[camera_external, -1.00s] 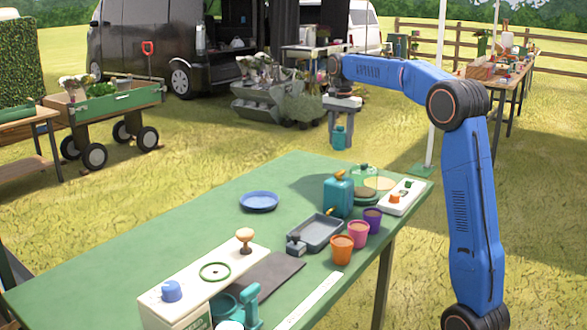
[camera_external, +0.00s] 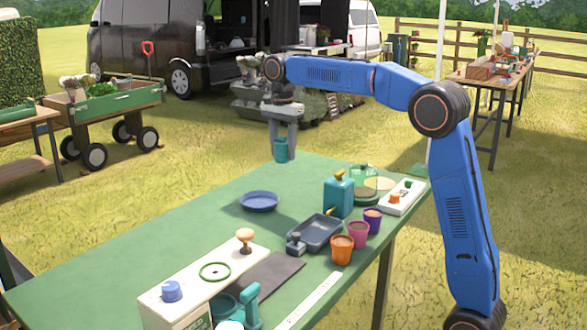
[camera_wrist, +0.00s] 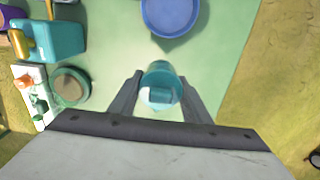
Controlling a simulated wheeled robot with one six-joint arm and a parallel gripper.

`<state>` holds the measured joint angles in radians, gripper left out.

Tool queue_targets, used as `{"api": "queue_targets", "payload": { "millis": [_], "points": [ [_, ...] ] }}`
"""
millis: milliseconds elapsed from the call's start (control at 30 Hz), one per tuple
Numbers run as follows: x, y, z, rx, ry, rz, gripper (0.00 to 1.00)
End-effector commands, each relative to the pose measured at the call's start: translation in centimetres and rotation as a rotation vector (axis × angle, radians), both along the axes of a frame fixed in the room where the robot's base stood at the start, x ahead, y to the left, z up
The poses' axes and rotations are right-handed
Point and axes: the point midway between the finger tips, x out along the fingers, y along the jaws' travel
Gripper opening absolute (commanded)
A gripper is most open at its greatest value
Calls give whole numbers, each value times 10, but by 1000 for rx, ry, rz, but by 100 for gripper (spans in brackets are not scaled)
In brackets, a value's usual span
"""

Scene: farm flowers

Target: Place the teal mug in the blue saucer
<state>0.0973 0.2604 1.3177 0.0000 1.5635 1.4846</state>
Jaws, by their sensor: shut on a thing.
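My gripper (camera_external: 282,135) is shut on the teal mug (camera_external: 281,150) and holds it upright in the air over the far end of the green table. The mug also shows in the wrist view (camera_wrist: 161,80) between my two fingers (camera_wrist: 160,98). The blue saucer (camera_external: 259,202) lies flat and empty on the table, nearer the camera and left of the held mug in the external view. In the wrist view the saucer (camera_wrist: 171,14) is ahead of the mug at the top edge, partly cut off.
A teal dispenser (camera_external: 338,196) with a yellow spout, a glass dome (camera_external: 364,181) and a white panel with knobs (camera_external: 401,198) stand right of the saucer. A grey tray (camera_external: 320,232) and several coloured pots (camera_external: 341,249) are nearer. Green table surface (camera_external: 190,220) around the saucer is clear.

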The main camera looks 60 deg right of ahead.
Motion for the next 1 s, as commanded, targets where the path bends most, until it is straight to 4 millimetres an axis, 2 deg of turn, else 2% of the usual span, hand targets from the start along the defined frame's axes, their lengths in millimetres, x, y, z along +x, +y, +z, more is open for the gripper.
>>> {"api": "queue_targets", "payload": {
  "millis": [33, 200, 400, 567, 800, 1000],
  "points": [
    [2, 20, 1, 0, 0, 9, 18],
    [5, 71, 2, 0, 0, 11, 18],
    [5, 105, 2, 0, 1, 13, 18],
    [4, 113, -8, 0, 3, 11, 18],
    [4, 112, -46, 0, 3, 11, 18],
    [4, 112, -59, 0, 1, 11, 18]
  ]
}}
